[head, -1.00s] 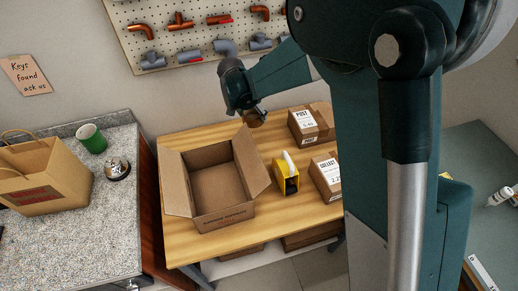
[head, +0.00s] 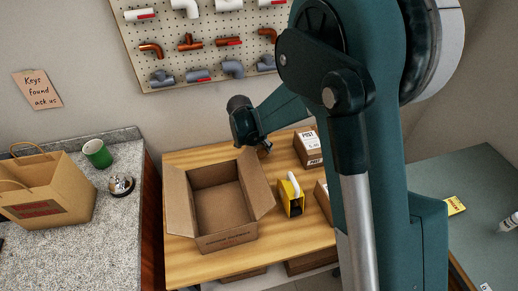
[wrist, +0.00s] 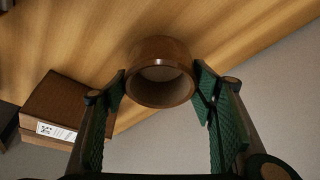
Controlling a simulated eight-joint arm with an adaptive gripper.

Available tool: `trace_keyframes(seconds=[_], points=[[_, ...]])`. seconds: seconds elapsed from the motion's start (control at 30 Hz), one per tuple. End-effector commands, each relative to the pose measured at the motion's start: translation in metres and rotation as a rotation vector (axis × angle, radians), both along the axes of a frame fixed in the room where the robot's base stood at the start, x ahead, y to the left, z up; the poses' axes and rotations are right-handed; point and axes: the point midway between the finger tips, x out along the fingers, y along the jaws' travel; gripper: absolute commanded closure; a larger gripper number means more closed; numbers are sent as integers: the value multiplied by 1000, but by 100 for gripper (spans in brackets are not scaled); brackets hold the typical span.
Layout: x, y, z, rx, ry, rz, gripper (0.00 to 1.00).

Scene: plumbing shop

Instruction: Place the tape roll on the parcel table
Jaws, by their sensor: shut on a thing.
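The brown tape roll (wrist: 160,84) is between the two green ribbed fingers of my gripper (wrist: 162,92) in the wrist view. My gripper (head: 262,148) is shut on it. In the head view a small brown part of the roll (head: 266,147) shows beside the open carton's back right corner. The parcel table (head: 190,268) is a light wooden top below the roll. I cannot tell whether the roll touches it.
An open cardboard carton (head: 227,238) stands on the table's left half. A yellow tape dispenser (head: 291,198) is right of it. A labelled parcel (head: 307,150) stands at the back right, with another (head: 322,199) partly hidden by my arm. A pegboard (head: 172,32) hangs behind.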

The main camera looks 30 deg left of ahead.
Motion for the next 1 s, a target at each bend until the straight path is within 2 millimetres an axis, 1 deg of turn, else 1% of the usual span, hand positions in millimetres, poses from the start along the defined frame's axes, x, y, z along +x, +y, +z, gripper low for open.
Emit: trace_keyframes(seconds=[0.1, 0.23, 0.73, 0.77, 0.87, 1.0], points=[[0, 0, -15, 0, 0, 0, 58], [0, 0, -25, 0, 0, 0, 58], [0, 0, -32, 0, 0, 0, 58], [0, 0, -32, 0, 0, 0, 43], [0, 0, -31, 0, 0, 0, 30], [0, 0, -31, 0, 0, 0, 29]])
